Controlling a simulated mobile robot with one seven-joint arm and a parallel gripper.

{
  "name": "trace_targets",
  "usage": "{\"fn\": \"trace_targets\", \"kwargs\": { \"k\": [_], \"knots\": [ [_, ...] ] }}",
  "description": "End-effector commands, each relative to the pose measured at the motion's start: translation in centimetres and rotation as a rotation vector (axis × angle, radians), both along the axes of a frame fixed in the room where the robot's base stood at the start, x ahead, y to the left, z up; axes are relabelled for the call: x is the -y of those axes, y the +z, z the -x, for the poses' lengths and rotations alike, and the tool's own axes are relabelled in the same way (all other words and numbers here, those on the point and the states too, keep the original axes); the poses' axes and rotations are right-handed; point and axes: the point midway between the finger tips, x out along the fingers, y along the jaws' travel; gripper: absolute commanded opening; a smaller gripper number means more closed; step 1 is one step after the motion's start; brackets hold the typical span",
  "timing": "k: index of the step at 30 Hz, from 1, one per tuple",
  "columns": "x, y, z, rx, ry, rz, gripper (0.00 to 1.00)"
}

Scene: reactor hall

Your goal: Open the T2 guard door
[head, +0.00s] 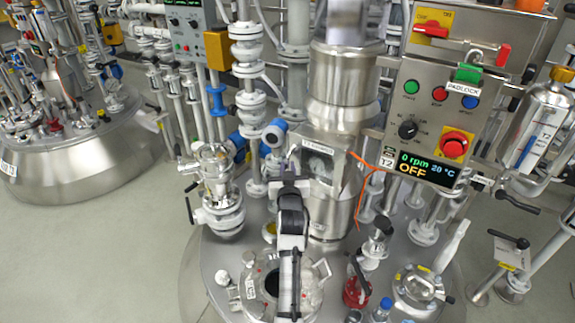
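The T2 guard door (318,162) is a small steel-framed panel with a see-through window. It is on the shaft housing below the large steel motor cylinder, left of the T2 control panel (430,125). It looks shut against the housing. My gripper (290,182) is a dark shape just in front of the door's lower left part, at the end of my black and white arm. I cannot tell whether it touches the door. Its fingers are too small and dark to show whether they are open. The door's handle cannot be made out.
The T2 display reads 0 rpm, 20 °C, OFF. An orange cable (359,190) hangs right of the housing. A white valve assembly (215,185) stands to the left.

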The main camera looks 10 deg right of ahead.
Motion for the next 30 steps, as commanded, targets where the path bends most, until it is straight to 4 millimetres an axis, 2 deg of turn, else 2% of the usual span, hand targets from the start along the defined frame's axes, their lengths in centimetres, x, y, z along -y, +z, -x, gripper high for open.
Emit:
{"fn": "trace_targets", "kwargs": {
  "k": [3, 12, 16, 30],
  "knots": [
    [0.10, 0.05, -0.67, 0.000, 0.001, 0.000, 0.16],
    [0.11, -0.02, -0.84, 0.000, 0.001, 0.000, 0.16],
    [0.11, -0.01, -0.83, 0.000, 0.001, 0.000, 0.00],
    [0.46, -0.15, -0.60, 0.001, 0.005, 0.000, 0.00]
  ]
}}
